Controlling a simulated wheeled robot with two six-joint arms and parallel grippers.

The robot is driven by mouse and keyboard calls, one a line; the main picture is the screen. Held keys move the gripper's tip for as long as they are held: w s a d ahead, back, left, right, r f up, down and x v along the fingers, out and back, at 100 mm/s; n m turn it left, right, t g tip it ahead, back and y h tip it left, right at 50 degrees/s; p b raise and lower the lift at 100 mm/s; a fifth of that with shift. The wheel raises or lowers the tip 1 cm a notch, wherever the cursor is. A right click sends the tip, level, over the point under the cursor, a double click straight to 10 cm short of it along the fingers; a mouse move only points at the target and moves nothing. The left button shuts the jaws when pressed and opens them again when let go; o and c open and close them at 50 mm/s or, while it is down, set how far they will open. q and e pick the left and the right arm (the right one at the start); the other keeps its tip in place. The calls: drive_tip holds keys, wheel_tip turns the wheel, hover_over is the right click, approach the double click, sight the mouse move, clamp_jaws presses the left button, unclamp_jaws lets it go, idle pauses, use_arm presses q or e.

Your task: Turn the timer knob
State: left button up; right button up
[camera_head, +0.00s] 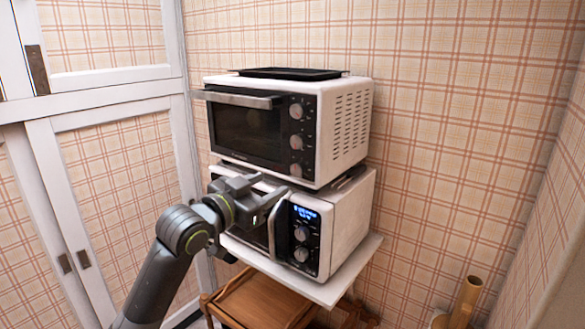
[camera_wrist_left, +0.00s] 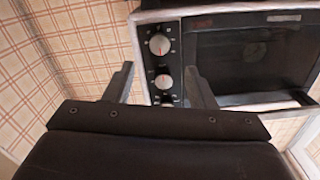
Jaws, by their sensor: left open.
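A white toaster oven (camera_head: 340,100) with a dark front stands on top of a white microwave. Its black control panel carries a top knob (camera_head: 296,111), a middle knob (camera_head: 296,143) and a bottom knob (camera_head: 296,170). I cannot read which is the timer knob. My left gripper (camera_head: 266,190) is open, in front of the appliances and just below the toaster oven's panel in the picture. The left wrist view is upside down; there the bottom knob (camera_wrist_left: 159,44) and middle knob (camera_wrist_left: 163,81) show between or beyond the open fingers (camera_wrist_left: 160,72). Contact is not visible. My right gripper is out of view.
The microwave (camera_head: 350,220) has its own lit display and two knobs. A black tray (camera_head: 290,73) lies on the toaster oven. The oven's door handle (camera_head: 240,98) sticks out at its top. A white shelf (camera_head: 345,280) bears both appliances, with a wooden piece (camera_head: 260,300) below.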

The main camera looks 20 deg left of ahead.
sight(295, 171)
use_arm(q)
drive_tip(key=p+x, duration=0.2)
drive_tip(key=x, duration=0.6)
drive_tip(key=shift+d, duration=0.1)
drive_tip(key=shift+w+d, duration=0.2)
drive_tip(key=shift+w, duration=0.4)
drive_tip(key=c, duration=1)
